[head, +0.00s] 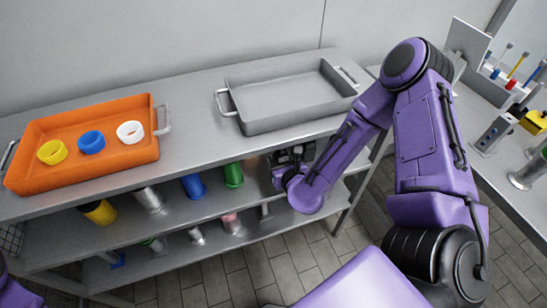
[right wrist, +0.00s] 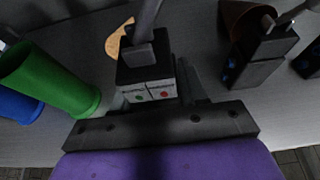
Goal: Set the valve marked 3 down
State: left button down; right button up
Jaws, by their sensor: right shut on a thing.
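My right gripper (head: 284,168) reaches in at the shelf below the bench top in the head view, and is partly hidden there by its own arm. In the right wrist view it (right wrist: 155,95) is shut on a dark block with a grey stem (right wrist: 148,70). The block's front has a pale label with a green and a red dot. It may be the valve; I can read no 3 on it. I cannot tell whether it touches the shelf. My left gripper is out of view; only a purple piece of that arm shows.
Another dark block (right wrist: 255,60) stands to the right. Above, the bench holds an orange tray (head: 35,135) with three rings and an empty grey tray (head: 290,95).

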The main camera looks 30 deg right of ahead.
jog(key=w, duration=0.2)
jog(key=w+d, duration=0.1)
jog(key=w, duration=0.1)
jog(key=shift+w+p, duration=0.2)
jog(key=shift+p, duration=0.1)
notch_tip(320, 180, down, 4)
jog(key=shift+r, duration=0.2)
jog(key=shift+f, duration=0.15)
jog(key=o, duration=1.1)
